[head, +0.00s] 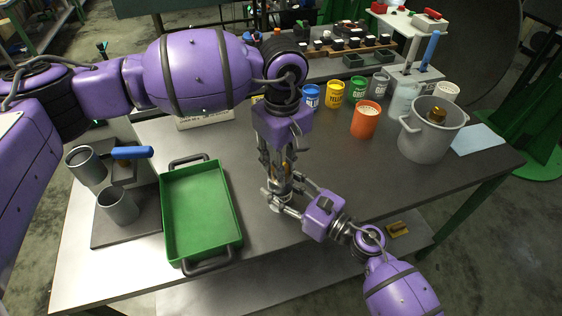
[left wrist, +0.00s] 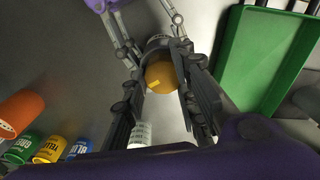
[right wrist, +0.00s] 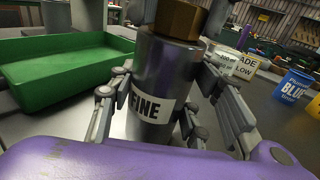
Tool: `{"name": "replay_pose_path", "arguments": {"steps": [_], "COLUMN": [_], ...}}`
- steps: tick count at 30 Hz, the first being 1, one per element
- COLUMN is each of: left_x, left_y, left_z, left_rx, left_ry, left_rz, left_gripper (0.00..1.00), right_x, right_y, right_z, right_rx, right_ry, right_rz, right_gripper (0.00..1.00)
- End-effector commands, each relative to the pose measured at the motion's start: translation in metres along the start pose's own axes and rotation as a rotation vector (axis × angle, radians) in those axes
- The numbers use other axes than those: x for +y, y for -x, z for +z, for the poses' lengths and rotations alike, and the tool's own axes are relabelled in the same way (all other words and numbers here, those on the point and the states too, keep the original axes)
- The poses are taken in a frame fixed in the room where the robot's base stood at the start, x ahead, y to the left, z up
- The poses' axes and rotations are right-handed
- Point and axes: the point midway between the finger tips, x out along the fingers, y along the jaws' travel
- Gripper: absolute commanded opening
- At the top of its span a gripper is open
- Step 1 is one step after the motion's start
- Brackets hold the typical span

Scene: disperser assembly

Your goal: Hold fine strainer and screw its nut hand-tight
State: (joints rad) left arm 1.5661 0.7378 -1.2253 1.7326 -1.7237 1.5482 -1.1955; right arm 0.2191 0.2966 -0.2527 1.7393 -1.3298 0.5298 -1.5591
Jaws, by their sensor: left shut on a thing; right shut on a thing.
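The fine strainer (right wrist: 165,80) is a dark metal cylinder with a white "FINE" label, standing upright over the bench. Its brass hex nut (right wrist: 182,18) sits on top, and it also shows as a gold dome in the left wrist view (left wrist: 161,75). My right gripper (head: 284,193) is shut around the strainer's body from the front right; its fingers flank the label in the right wrist view. My left gripper (head: 279,168) points straight down from above, its fingers on either side of the nut. The thread under the nut is hidden.
A green tray (head: 200,215) lies left of the grippers, beside metal cups (head: 118,206) and a blue-handled tool (head: 132,152). An orange cup (head: 366,119), a grey pot (head: 432,128) and several coloured paint cups stand at the back right. The bench right of the grippers is clear.

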Motion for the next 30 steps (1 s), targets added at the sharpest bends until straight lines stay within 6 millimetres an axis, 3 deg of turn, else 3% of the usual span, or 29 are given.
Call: {"name": "replay_pose_path", "arguments": {"steps": [1, 30], "left_x": [0.004, 0.003], "left_y": [0.003, 0.003], "left_z": [-0.004, 0.007], "left_rx": [0.012, 0.014], "left_ry": [-0.038, -0.908], "left_rz": [0.015, 0.014], "left_gripper": [0.00, 0.00], "right_x": [0.007, 0.007], "right_y": [-0.001, -0.002], "right_z": [-0.001, 0.000], "right_rx": [0.000, 0.000], "right_ry": [0.002, 0.002], "right_rz": [0.016, 0.017], "right_gripper": [0.01, 0.01]}}
